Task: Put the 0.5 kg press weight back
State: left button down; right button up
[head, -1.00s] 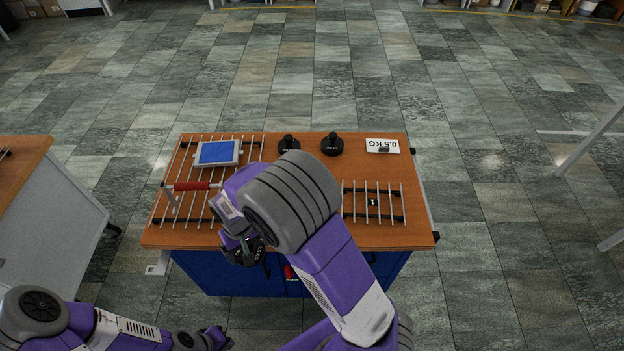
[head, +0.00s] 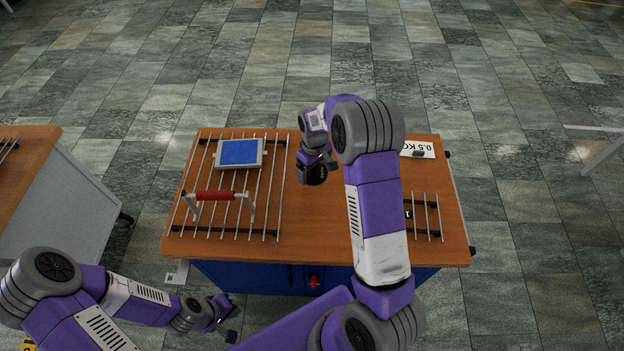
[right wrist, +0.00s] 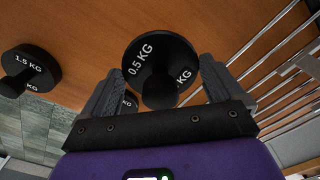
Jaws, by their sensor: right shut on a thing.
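The 0.5 kg press weight, a black disc with a knob and white lettering, shows in the right wrist view (right wrist: 148,62) and in the head view (head: 314,173). My right gripper (head: 317,160) is shut on it and holds it above the table, right of the left rack. In the right wrist view its fingers (right wrist: 160,90) flank the weight's knob. A white 0.5 KG card (head: 424,152) lies at the table's back right, partly behind my right arm. My left gripper (head: 229,319) is empty and appears open in front of the table, low in the head view.
A smaller rack (head: 427,217) stands at right, partly hidden by my arm. A 1.5 KG weight (right wrist: 36,68) stands near the table edge. Bare wood lies between the racks.

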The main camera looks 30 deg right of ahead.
aim_at(314, 180)
notch_tip(314, 180, down, 6)
jog(key=shift+f+b, duration=0.1)
jog(key=shift+b, duration=0.2)
jog(key=shift+f, duration=0.2)
jog(key=shift+f, duration=0.1)
jog(key=o, duration=1.2)
jog(key=shift+o, duration=0.2)
